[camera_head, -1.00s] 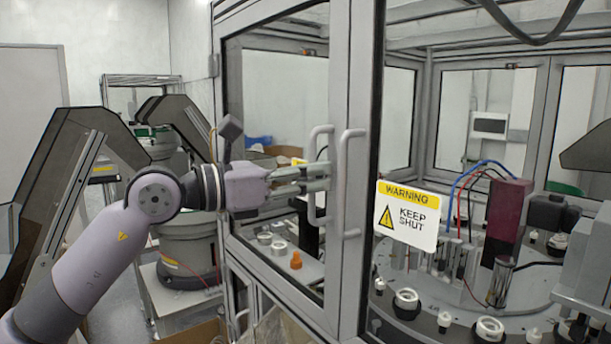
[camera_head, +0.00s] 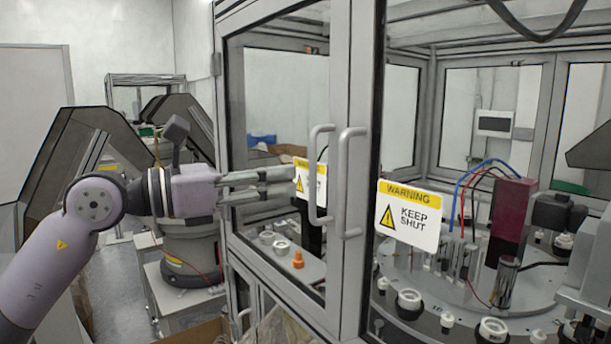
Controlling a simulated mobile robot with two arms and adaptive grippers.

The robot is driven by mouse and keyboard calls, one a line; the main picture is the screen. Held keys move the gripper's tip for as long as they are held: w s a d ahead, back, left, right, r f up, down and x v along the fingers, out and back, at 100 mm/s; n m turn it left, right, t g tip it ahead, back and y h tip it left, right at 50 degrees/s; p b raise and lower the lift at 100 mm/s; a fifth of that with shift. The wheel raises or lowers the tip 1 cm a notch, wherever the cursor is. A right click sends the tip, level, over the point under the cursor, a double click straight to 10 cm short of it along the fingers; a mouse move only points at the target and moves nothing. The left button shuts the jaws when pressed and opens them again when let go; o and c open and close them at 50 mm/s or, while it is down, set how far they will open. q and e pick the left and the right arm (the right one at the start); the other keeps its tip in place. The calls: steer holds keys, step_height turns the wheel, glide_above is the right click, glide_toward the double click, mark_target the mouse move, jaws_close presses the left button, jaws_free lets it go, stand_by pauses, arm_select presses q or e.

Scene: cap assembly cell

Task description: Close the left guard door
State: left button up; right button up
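The left guard door (camera_head: 339,90) is a grey metal frame with a clear pane and a vertical bar handle (camera_head: 318,175). Its free edge stands beside the right door's frame, with no clear gap between them; I cannot tell if it is fully flush. A yellow and white warning sign (camera_head: 312,186) on its pane is partly hidden by the handle. My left gripper (camera_head: 291,181) is left of the handle, in front of the pane. Its two fingers point right, apart and empty, with the tips short of the handle. My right gripper is out of view.
The right door has its own handle (camera_head: 347,185) and a KEEP SHUT sign (camera_head: 408,216). Behind the panes is a round table (camera_head: 465,290) with several fittings. An orange part (camera_head: 298,259) shows behind the left pane. A cardboard box (camera_head: 195,331) lies low at the left.

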arm_select(q)
steer(key=v, duration=0.4)
steer(key=shift+s+a, duration=0.25)
steer(key=shift+a, duration=0.1)
